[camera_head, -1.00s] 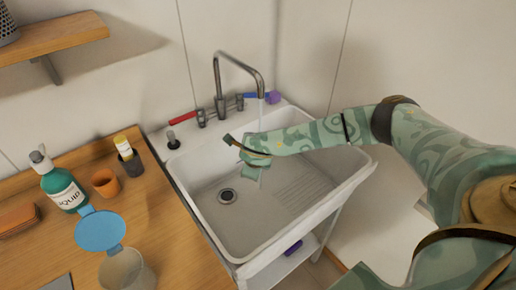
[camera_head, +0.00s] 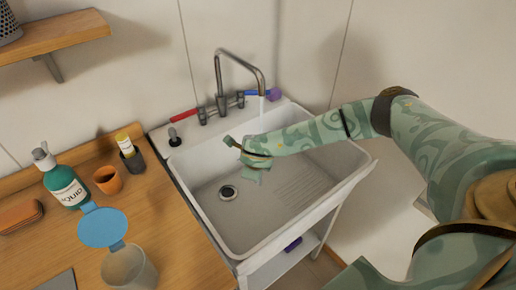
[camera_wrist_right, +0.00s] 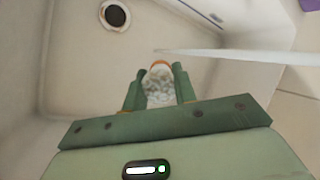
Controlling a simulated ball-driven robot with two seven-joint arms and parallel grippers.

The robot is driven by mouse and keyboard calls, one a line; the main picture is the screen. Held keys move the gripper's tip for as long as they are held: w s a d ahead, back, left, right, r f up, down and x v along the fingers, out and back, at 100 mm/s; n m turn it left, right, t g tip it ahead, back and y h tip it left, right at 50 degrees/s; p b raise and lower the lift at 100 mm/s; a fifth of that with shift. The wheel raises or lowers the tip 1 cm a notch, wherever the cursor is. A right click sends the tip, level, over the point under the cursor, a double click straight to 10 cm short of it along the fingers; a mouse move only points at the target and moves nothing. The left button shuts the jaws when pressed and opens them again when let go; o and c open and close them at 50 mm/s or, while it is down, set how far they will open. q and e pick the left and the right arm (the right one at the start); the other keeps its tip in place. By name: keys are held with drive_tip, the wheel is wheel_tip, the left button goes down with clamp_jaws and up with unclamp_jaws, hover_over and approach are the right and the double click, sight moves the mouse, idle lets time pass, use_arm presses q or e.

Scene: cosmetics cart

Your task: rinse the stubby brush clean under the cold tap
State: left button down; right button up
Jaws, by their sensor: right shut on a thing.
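My right gripper (camera_head: 240,150) is over the white sink basin (camera_head: 215,218), below and slightly left of the tap spout (camera_head: 262,88). In the right wrist view, its two green fingers (camera_wrist_right: 159,88) are shut on a short thing with a whitish, mottled body and an orange end, which looks like the stubby brush (camera_wrist_right: 160,88). The brush cannot be made out in the head view. A pale water stream (camera_wrist_right: 230,56) runs close past the brush's tip in the wrist view; I cannot tell if it touches. The blue cold tap handle (camera_head: 258,93) is at right, the red one (camera_head: 183,115) at left. My left gripper is not in view.
The drain (camera_head: 228,192) is in the basin's left part.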

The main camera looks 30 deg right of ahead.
drive_tip(key=shift+r, duration=0.1)
idle(0.4)
drive_tip(key=shift+s+a+r+p, duration=0.2)
drive_tip(key=shift+a+r+p, duration=0.1)
drive_tip(key=shift+p, duration=0.1)
drive_tip(key=s+a+r+p, duration=0.2)
drive_tip(key=s+r+p, duration=0.1)
drive_tip(key=shift+s+a+r, duration=0.1)
drive_tip(key=shift+s+a, duration=0.15)
drive_tip(key=shift+a, duration=0.05)
idle(0.4)
